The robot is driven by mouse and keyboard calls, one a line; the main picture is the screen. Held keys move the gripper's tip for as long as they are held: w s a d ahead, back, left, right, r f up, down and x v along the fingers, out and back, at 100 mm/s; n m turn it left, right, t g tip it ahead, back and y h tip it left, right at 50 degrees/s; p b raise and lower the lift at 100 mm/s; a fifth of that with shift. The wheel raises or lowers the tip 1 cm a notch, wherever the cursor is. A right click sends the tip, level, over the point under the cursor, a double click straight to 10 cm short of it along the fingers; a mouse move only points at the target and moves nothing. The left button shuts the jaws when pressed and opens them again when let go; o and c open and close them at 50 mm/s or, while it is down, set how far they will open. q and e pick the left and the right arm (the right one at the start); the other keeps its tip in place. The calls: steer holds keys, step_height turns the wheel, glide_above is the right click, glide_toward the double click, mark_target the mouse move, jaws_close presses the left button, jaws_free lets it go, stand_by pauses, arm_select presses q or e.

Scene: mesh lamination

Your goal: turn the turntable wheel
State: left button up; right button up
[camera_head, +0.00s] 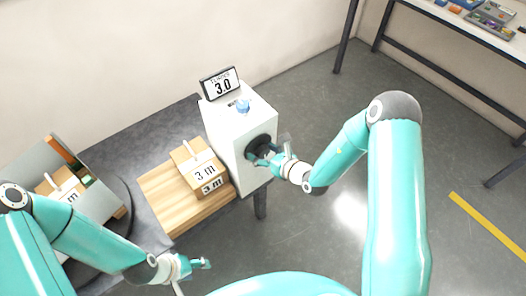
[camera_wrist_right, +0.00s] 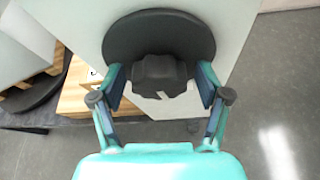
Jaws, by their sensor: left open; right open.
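The black wheel (camera_head: 258,143) is on the right side of a white box (camera_head: 238,128). In the right wrist view it is a round dark disc (camera_wrist_right: 150,30) with a lobed black knob (camera_wrist_right: 160,72) at its centre. My right gripper (camera_head: 273,153) is at the wheel. In the wrist view its open fingers (camera_wrist_right: 160,86) stand on either side of the knob; I cannot tell whether they touch it. My left gripper (camera_head: 188,267) is open and empty near the table's front, away from the wheel. A dark round turntable (camera_head: 122,192) shows at the left, partly hidden.
Grey panels and another box (camera_head: 62,185) stand on the turntable.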

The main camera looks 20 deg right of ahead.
steer(key=c, duration=1.2)
steer(key=shift+m+y, duration=0.3)
steer(key=shift+m, duration=0.2)
steer(key=o, duration=1.2)
steer(key=v, duration=1.2)
